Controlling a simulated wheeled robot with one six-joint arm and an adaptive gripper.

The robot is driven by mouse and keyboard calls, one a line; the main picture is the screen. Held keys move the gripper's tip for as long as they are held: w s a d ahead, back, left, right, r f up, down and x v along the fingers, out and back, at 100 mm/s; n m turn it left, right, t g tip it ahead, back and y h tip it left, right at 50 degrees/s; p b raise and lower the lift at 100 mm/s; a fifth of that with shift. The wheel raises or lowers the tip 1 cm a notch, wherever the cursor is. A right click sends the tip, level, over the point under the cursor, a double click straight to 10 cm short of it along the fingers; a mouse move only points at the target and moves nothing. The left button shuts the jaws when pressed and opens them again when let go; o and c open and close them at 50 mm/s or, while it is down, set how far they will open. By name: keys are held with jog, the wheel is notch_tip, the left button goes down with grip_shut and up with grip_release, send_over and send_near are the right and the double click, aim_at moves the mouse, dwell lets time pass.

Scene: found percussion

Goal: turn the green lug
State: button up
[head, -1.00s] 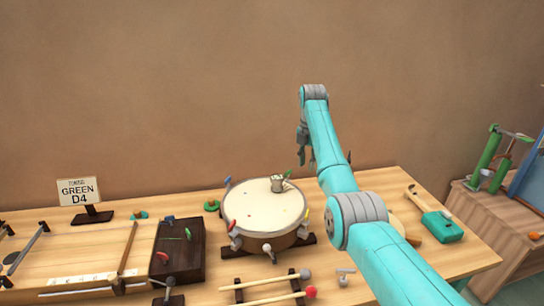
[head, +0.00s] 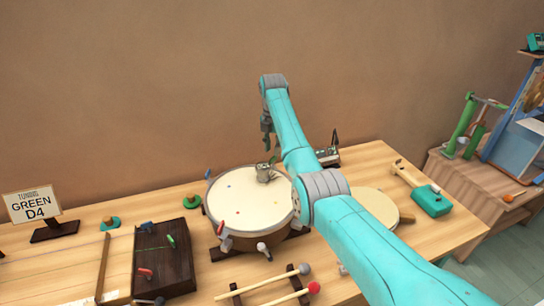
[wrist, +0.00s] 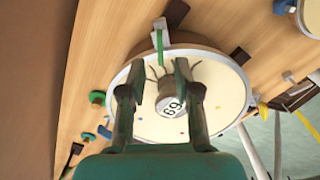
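The round drum (head: 245,205) with a cream head lies on the table and also fills the middle of the wrist view (wrist: 222,100). The green lug (wrist: 160,45) stands upright at the drum's far rim in the wrist view, ahead of my fingers. In the head view my gripper and the small can partly hide it. My gripper (wrist: 163,90) is open and empty, above the far part of the drum. A small grey can marked 69 (wrist: 172,104) sits on the drumhead, seen between the fingers. Other lugs, one red and one white, show on the near rim.
A sign reading "TUNING GREEN D4" (head: 33,205) stands at the left. A dark box (head: 165,262) with coloured levers is left of the drum. Mallets (head: 270,285) lie in front. A teal-headed hammer (head: 430,200) lies at the right.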

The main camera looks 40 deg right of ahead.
aim_at(273, 158)
jog(key=shift+f, duration=2.05)
grip_shut()
